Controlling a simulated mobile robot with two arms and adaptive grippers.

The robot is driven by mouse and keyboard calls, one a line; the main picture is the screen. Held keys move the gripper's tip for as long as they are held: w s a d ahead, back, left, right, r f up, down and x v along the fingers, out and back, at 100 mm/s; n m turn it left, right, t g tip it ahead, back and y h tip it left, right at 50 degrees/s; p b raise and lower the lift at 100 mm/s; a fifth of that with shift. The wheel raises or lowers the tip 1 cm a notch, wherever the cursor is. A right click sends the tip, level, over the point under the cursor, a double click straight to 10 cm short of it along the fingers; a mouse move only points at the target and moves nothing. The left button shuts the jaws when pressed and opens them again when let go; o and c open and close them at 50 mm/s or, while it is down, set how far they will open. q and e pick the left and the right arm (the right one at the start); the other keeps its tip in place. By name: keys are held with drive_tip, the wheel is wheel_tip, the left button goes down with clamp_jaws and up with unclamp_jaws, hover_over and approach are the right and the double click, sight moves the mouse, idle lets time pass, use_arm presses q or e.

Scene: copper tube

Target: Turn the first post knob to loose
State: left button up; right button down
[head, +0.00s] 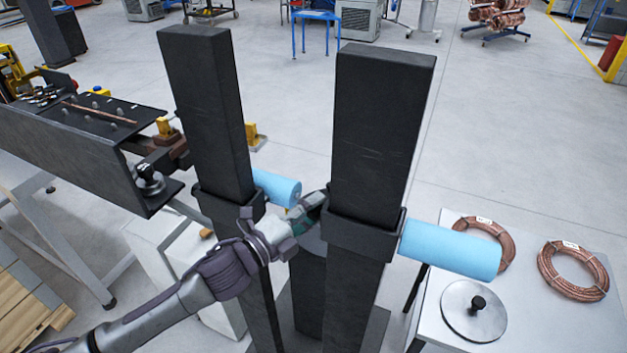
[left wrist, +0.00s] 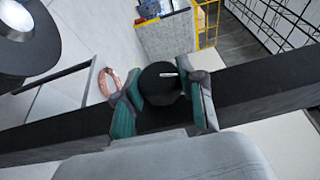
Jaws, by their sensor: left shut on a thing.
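Two upright black posts stand in the middle of the head view, a left one (head: 208,110) and a right one (head: 382,130). Each has a dark collar and a light blue roller beside it. My left gripper (head: 312,208) reaches the left side of the right post at collar height. In the left wrist view its two teal-padded fingers (left wrist: 165,98) are shut on a round black knob (left wrist: 160,80), in front of a dark post (left wrist: 255,93). The knob is hidden by the gripper in the head view. My right gripper is not in view.
A white table (head: 540,325) at the right holds copper coils (head: 572,270) and a round metal disc with a black knob (head: 474,312). A dark bench (head: 75,140) stands at the left. The left blue roller (head: 276,188) sticks out close to my left gripper.

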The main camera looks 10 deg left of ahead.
use_arm(q)
drive_tip(key=shift+r+n+g+y+p, duration=0.3)
drive_tip(key=shift+r+g+y+p, duration=0.3)
drive_tip(key=shift+p, duration=0.65)
drive_tip(key=shift+w+f+n+g+y+p, duration=0.1)
drive_tip(key=shift+f+n+g+y+p, duration=0.3)
drive_tip(key=shift+g, duration=0.3)
drive_tip(key=n+g+y, duration=0.1)
drive_tip(key=g+y, duration=0.1)
drive_tip(key=g, duration=0.1)
drive_tip(key=shift+g, duration=0.4)
drive_tip(key=n+g+y, duration=0.1)
drive_tip(key=g, duration=0.2)
drive_tip(key=shift+g+y, duration=0.3)
drive_tip(key=shift+g, duration=0.1)
drive_tip(key=g+y, duration=0.1)
drive_tip(key=g, duration=0.1)
drive_tip(key=n+g, duration=0.1)
drive_tip(key=g, duration=0.2)
drive_tip(key=shift+d+f+y, duration=0.1)
drive_tip(key=shift+d+y, duration=0.05)
drive_tip(key=shift+y, duration=0.25)
drive_tip(key=shift+f+n+g+y, duration=0.1)
drive_tip(key=shift+n+g+y, duration=0.35)
drive_tip(key=shift+g, duration=0.95)
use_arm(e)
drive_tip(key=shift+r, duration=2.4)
use_arm(q)
drive_tip(key=o, duration=1.2)
drive_tip(key=shift+c, duration=0.2)
